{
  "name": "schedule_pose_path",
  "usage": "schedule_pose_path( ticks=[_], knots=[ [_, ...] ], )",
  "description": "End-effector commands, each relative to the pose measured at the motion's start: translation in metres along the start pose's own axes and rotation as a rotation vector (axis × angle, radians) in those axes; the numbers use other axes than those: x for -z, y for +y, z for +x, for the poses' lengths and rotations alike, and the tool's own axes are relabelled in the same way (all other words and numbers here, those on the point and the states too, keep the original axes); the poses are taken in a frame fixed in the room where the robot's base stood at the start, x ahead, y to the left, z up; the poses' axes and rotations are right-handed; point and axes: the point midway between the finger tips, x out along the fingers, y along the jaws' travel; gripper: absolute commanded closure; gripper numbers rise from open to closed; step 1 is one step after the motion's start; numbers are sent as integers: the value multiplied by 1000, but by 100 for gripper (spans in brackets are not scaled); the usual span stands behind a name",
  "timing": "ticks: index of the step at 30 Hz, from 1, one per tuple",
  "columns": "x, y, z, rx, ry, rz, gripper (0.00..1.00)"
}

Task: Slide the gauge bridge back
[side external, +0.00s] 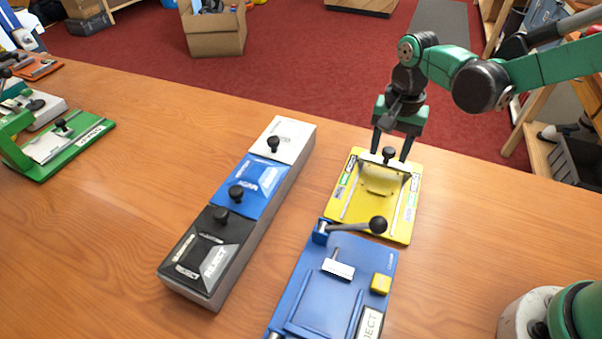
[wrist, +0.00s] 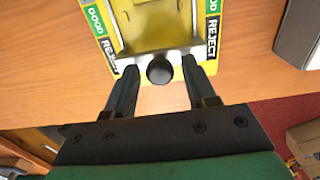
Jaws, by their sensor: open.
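The yellow gauge plate (side external: 352,208) lies on the bench below my gripper. Its grey gauge bridge (side external: 405,173) spans the plate near the far end, and a black knob (side external: 389,154) stands on it. My gripper (side external: 391,153) is open above the far end of the plate, pointing down. In the wrist view my gripper (wrist: 161,69) has one finger on each side of the knob (wrist: 160,70), with a gap on both sides. The bridge (wrist: 185,50) shows just beyond the knob, over the plate (wrist: 100,20). I cannot tell whether the fingertips touch the bridge.
A blue fixture (side external: 330,285) with a lever (side external: 350,226) and a yellow block (side external: 381,284) stands close in front of the plate. A long box with white, blue and black lids (side external: 208,252) lies to the left. A green device (side external: 75,150) is far left. Bench right of the plate is clear.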

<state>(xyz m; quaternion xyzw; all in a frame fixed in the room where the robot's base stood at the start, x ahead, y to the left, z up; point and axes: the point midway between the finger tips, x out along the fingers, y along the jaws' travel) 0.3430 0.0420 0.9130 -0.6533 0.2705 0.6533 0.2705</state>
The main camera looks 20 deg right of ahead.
Motion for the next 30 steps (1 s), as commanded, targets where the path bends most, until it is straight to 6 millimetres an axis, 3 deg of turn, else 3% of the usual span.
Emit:
schedule_pose_path(
  ticks=[4, 8, 9, 17, 30],
  knots=[
    [0, 0, 0, 0, 0, 0, 53],
    [0, 0, 0, 0, 0, 0, 90],
    [0, 0, 0, 0, 0, 0, 94],
    [-1, 0, 0, 0, 0, 0, 94],
    [-23, 0, 0, 1, 0, -2, 94]
  ],
)
